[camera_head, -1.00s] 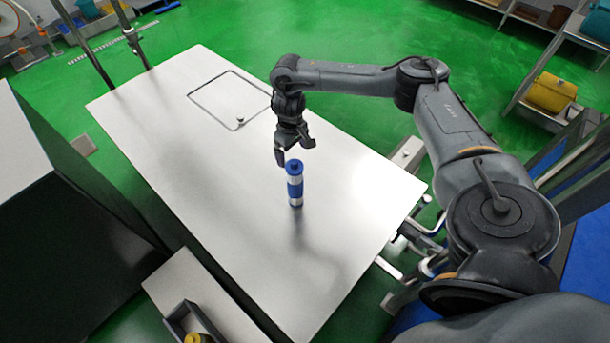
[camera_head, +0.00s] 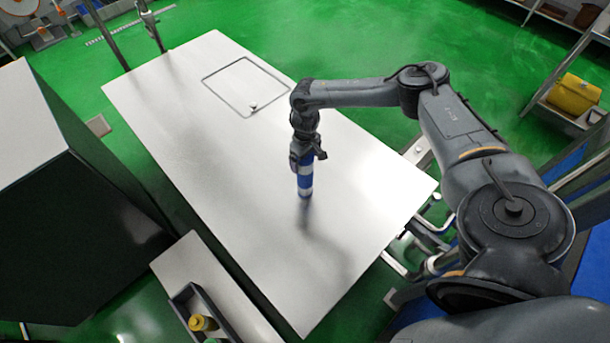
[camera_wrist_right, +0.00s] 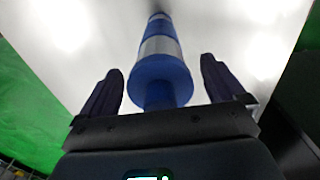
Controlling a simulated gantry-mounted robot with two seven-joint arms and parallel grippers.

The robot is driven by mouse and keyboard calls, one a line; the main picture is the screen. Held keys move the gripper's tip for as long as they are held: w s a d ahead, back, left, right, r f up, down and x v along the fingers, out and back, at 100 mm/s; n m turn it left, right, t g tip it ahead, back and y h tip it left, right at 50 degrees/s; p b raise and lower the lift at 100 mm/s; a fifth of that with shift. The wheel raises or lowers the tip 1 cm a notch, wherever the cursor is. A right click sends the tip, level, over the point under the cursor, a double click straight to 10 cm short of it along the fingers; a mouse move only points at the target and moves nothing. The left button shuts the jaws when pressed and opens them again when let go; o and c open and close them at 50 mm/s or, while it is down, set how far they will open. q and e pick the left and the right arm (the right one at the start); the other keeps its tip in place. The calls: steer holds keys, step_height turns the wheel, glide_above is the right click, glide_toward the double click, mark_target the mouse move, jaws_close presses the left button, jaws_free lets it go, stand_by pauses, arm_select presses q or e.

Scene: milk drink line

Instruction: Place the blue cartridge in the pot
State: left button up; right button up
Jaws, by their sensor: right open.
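The blue cartridge (camera_head: 305,182), a cylinder with blue and white-silver bands, stands upright on the white table. My right gripper (camera_head: 308,160) is over its top and hides its upper end in the head view. In the right wrist view the cartridge (camera_wrist_right: 160,72) lies between the two dark fingers of the open gripper (camera_wrist_right: 163,85). A gap shows on each side, so the fingers do not appear to press on it. I cannot make out a pot in these views. My left gripper is not in view.
The white table (camera_head: 190,130) is otherwise bare around the cartridge. A square outlined panel (camera_head: 232,84) with a small knob is at its far end. A dark box (camera_head: 195,302) with yellow-topped items sits on a lower surface at the front. A large dark cabinet (camera_head: 70,190) stands left.

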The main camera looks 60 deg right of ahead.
steer(key=shift+f, duration=0.4)
steer(key=c, duration=1.4)
steer(key=shift+o, duration=0.2)
steer(key=shift+r, duration=0.15)
